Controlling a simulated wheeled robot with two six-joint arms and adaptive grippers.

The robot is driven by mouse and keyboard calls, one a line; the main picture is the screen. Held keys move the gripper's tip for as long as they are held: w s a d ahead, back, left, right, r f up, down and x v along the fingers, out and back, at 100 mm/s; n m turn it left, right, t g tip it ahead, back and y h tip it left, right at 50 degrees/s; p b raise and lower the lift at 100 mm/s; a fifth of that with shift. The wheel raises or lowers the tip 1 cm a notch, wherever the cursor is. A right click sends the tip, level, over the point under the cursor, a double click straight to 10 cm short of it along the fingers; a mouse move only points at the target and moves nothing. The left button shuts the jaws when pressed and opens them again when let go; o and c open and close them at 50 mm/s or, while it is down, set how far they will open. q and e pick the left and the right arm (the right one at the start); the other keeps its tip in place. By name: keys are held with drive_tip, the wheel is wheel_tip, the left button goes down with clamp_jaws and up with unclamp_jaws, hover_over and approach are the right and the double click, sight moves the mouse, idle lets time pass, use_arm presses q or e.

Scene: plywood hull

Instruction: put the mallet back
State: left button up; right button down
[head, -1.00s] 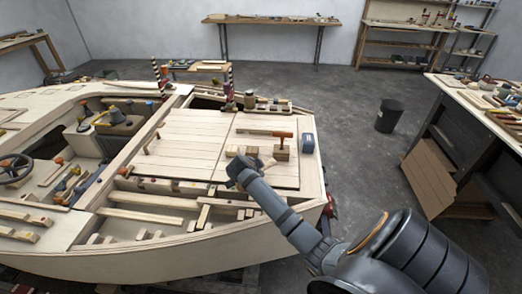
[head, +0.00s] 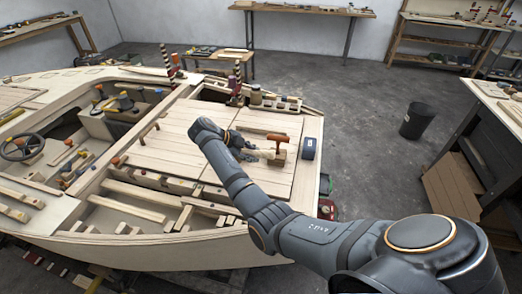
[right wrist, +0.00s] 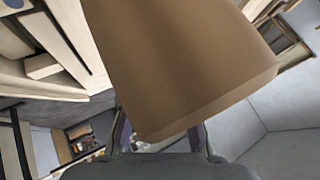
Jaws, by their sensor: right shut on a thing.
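The mallet (right wrist: 185,70) fills the middle of the right wrist view as a large tan-brown tapered wooden block, close to the camera. My right gripper (right wrist: 158,138) is shut on it; its fingers show at both sides of the block's lower end. In the head view my right gripper (head: 236,139) is over the planked deck (head: 165,140) of the boat hull. My left gripper is not in view.
A dark blue box (head: 309,148) sits at the deck's right edge. Striped posts (head: 237,75) and small pots stand behind. The deck's left planks are mostly clear.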

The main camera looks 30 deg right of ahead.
drive_tip(key=shift+a+f, duration=0.1)
drive_tip(key=shift+a, duration=0.3)
drive_tip(key=shift+f+b, duration=0.3)
drive_tip(key=shift+b, duration=0.15)
wheel_tip(320, 180, down, 6)
drive_tip(key=b, duration=0.4)
drive_tip(key=shift+d+f, duration=0.1)
drive_tip(key=shift+d, duration=0.05)
drive_tip(key=shift+f+b, duration=0.2)
drive_tip(key=shift+b, duration=0.15)
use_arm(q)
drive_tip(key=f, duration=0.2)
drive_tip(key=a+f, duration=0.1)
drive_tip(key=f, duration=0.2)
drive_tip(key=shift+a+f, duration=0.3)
use_arm(e)
drive_tip(key=shift+r, duration=0.1)
